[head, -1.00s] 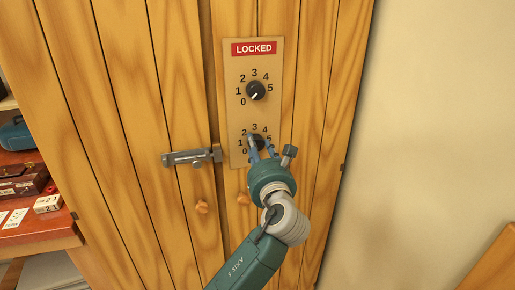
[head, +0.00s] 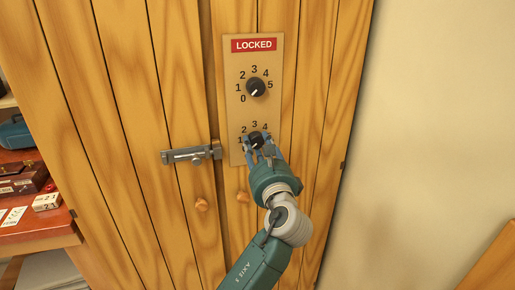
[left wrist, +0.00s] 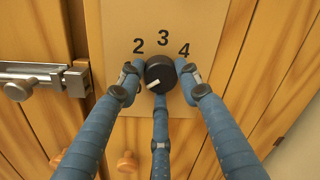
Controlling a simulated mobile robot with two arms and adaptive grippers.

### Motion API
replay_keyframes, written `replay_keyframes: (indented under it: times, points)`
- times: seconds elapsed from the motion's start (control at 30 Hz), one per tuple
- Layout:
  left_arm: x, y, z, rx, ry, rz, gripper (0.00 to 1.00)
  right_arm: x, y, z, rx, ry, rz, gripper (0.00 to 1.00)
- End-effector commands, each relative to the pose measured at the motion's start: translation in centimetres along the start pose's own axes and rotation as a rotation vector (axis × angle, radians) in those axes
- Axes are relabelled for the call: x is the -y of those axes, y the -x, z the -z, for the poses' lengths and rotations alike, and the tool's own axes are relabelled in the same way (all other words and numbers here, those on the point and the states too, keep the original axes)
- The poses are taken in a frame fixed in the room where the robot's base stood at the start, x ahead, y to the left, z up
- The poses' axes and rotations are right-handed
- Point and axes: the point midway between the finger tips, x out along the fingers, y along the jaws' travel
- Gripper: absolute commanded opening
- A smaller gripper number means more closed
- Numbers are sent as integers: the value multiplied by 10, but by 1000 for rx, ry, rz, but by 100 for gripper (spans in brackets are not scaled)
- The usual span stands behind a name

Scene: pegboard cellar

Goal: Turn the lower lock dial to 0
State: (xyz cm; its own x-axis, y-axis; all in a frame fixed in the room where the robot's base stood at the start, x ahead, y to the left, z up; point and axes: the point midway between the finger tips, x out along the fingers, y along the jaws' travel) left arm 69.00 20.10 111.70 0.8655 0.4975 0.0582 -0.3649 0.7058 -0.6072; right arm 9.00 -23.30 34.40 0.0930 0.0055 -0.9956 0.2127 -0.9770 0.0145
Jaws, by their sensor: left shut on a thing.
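The lower lock dial (head: 256,138) is a black knob with a white pointer mark on the wooden lock panel (head: 235,115). My left gripper (head: 263,150) reaches up from below, its blue fingers shut around this dial. In the left wrist view the lower dial (left wrist: 160,71) sits between two fingertips at its sides, with a third finger below. Its white mark points down and to the left. Numbers 2, 3 and 4 show above it; the fingers hide the lower numbers. The upper dial (head: 256,87) is free, its mark pointing lower left near 0. My right gripper is not in view.
A red LOCKED sign (head: 254,45) tops the panel. A metal latch (head: 191,154) juts out to the left, with wooden knobs (head: 202,205) below it on the cabinet doors. A red shelf (head: 40,235) with small boxes stands at far left.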

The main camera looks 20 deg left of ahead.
Motion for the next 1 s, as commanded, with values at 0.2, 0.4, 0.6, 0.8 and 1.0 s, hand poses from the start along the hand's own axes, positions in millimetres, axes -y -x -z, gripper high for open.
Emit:
replay_keyframes:
  times: [0.2, 0.4, 0.6, 0.8, 1.0]
  points:
    - [-3, 0, 6, -1, 95, -6, 8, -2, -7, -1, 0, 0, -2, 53]
    - [-2, 0, 6, 2, 136, -6, 8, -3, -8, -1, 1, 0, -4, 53]
    - [-2, 0, 6, 3, 144, -6, 8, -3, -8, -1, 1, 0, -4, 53]
    - [-2, 0, 6, 3, 144, -5, 8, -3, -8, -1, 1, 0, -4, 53]
    - [-1, 0, 4, 6, 144, -4, 53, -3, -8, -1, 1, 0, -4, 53]
